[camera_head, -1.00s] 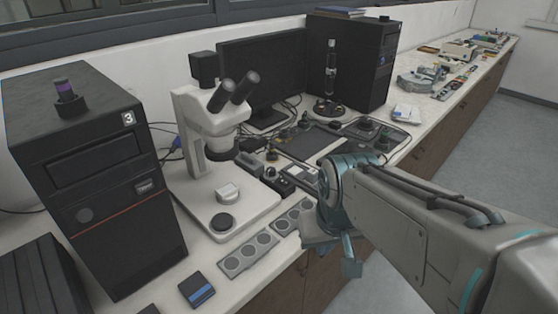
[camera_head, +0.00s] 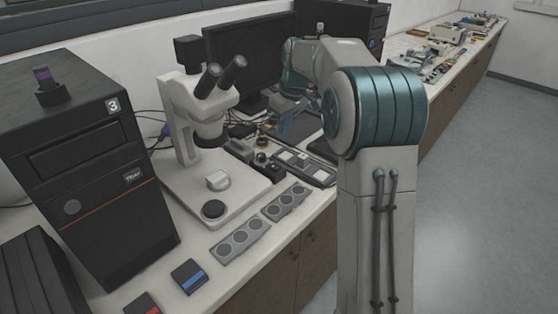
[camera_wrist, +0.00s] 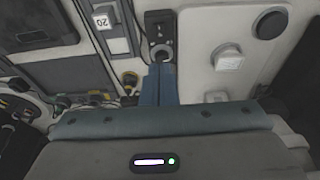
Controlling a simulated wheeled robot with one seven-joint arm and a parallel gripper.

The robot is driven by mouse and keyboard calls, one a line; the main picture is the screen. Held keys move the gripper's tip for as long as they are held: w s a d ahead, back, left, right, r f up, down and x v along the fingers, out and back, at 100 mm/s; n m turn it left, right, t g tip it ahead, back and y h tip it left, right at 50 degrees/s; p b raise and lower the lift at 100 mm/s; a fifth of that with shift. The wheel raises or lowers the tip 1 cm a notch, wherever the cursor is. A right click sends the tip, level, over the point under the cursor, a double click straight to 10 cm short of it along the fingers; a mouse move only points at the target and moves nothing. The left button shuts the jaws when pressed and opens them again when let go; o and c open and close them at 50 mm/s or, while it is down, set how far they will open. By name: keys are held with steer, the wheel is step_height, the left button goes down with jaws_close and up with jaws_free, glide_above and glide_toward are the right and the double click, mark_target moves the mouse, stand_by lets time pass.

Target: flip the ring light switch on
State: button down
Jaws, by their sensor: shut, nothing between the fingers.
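A small black control box (camera_wrist: 160,24) with a round pale-rimmed knob or socket (camera_wrist: 160,52) lies beside the microscope base in the wrist view. It looks like the ring light's box, but I cannot make out its switch or its position. The box also appears right of the microscope in the head view (camera_head: 272,167). My gripper (camera_wrist: 160,70) is shut and empty, its blue fingers pointing at the knob end of the box. I cannot tell whether they touch it.
The white microscope (camera_head: 200,110) stands on a pale base (camera_wrist: 205,85) close by. A monitor (camera_head: 245,60) is behind. Grey sample trays (camera_head: 240,238) lie along the front edge.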

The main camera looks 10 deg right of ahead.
steer(key=shift+w+f, duration=0.15)
glide_toward(278, 168)
steer(key=x, duration=0.5)
steer(key=shift+w+a+f+p, duration=0.2)
steer(key=shift+w+a+p, duration=0.15)
steer(key=shift+f, duration=0.65)
steer(key=shift+s+d+f+b, duration=0.15)
steer(key=shift+f+b, duration=0.25)
steer(key=shift+b, duration=0.05)
steer(key=shift+r, duration=0.1)
